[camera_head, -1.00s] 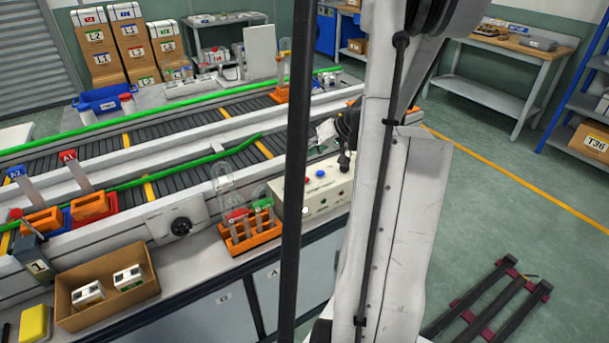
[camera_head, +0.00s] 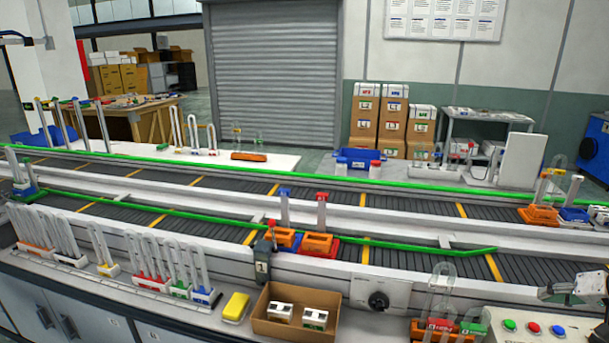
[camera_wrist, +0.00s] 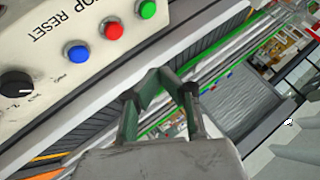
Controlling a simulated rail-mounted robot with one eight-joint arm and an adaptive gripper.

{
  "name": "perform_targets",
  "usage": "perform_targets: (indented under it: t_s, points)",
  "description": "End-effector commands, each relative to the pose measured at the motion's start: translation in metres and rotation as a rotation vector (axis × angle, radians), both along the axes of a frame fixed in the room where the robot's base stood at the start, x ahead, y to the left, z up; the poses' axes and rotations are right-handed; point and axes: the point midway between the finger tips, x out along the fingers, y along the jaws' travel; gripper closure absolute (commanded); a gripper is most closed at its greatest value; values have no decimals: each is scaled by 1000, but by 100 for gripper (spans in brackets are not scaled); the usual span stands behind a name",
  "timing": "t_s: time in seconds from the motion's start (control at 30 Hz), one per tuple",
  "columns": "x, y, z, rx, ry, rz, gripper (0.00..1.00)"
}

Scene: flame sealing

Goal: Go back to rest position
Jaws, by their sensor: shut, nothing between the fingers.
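My gripper (camera_wrist: 165,80) shows in the wrist view with its fingers drawn together and nothing between them. Beyond and up-left of it is the pale control box (camera_wrist: 45,50) with a blue button (camera_wrist: 76,52), a red button (camera_wrist: 112,28), a green button (camera_wrist: 147,9) and a black knob (camera_wrist: 15,84). The fingers are apart from the buttons in the picture. In the head view the control box (camera_head: 507,337) is cut off at the lower right. A grey and dark part shows above it at the right edge; I cannot tell whether it is my gripper.
The conveyor (camera_head: 420,210) with green rails runs across the head view. On the front bench stand tube racks (camera_head: 152,284), a yellow block (camera_head: 236,306), a cardboard box (camera_head: 262,325) with two small cartons, and an orange rack (camera_head: 420,329) with tubes.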

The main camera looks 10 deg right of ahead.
Motion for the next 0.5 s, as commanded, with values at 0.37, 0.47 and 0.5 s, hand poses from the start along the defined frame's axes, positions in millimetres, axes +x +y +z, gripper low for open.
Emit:
perform_targets:
  t_s: [0.37, 0.47, 0.5]
  points:
    - [61, 138, 42, -80, 139, 140, 100]
    - [69, 179, 53, -117, 171, 180, 100]
    - [71, 196, 57, -133, 183, 194, 100]
